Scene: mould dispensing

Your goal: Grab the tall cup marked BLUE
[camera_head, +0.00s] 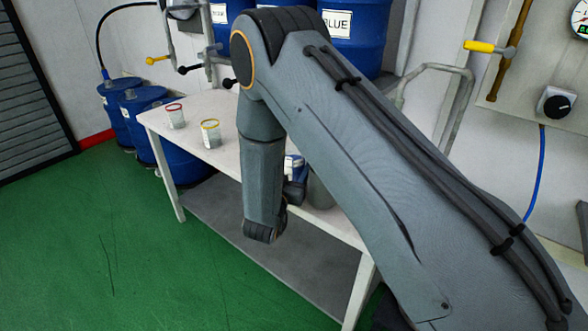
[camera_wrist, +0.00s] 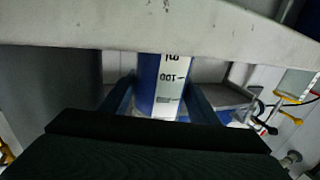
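The tall blue cup (camera_wrist: 147,85) with a white marked strip stands upright at the middle of the wrist view, which appears upside down. The two fingers of my gripper (camera_wrist: 160,100) lie on either side of it, close to its sides. I cannot tell whether they press on it. In the head view, part of a blue cup with a white label (camera_head: 292,165) shows on the table beside my arm.
The white table (camera_head: 185,150) also bears a red-rimmed cup (camera_head: 175,117) and a yellow-rimmed cup (camera_head: 210,134) to the left. A grey container (camera_head: 319,192) stands right beside the blue cup, partly behind my arm. Large blue drums (camera_head: 352,38) stand behind. The green floor is clear at left.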

